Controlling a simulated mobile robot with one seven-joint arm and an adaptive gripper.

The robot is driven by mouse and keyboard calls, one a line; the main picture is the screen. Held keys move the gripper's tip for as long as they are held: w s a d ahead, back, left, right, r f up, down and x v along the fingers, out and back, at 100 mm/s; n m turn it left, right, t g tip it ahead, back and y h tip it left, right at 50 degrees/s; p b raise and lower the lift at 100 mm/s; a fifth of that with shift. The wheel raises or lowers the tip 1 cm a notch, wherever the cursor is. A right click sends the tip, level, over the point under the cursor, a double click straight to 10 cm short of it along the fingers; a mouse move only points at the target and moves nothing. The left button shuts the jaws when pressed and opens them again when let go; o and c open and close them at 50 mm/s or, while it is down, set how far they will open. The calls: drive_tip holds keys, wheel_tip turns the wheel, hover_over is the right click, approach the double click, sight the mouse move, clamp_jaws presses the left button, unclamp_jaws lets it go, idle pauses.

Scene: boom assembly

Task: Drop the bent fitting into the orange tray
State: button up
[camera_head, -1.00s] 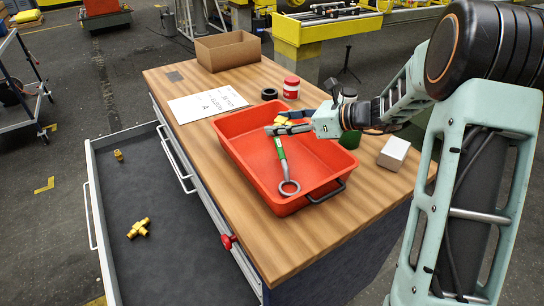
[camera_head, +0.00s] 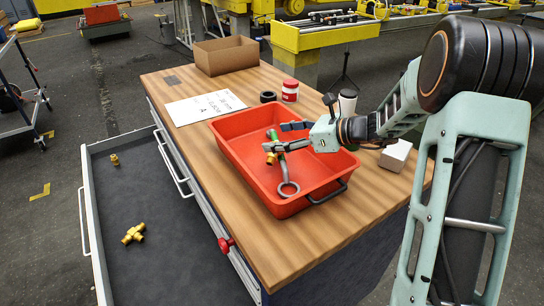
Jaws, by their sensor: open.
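The orange tray (camera_head: 235,158) sits on the wooden workbench top. My gripper (camera_head: 279,137) is over the tray, its two fingers spread open. A small brass fitting (camera_head: 270,157) shows inside the tray, just below the lower finger and beside the wrench; it looks like the bent fitting, but it is small and partly hidden. A ring-ended wrench (camera_head: 287,178) with a green handle also lies in the tray, its upper part partly covered by the fingers.
The open drawer (camera_head: 110,265) at left holds a brass tee fitting (camera_head: 133,233) and a small brass fitting (camera_head: 115,160). On the bench are a cardboard box (camera_head: 226,54), a paper sheet (camera_head: 205,107), a red-and-white can (camera_head: 290,90), a black ring (camera_head: 268,97) and a white block (camera_head: 395,155).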

drive_tip(key=v, duration=1.2)
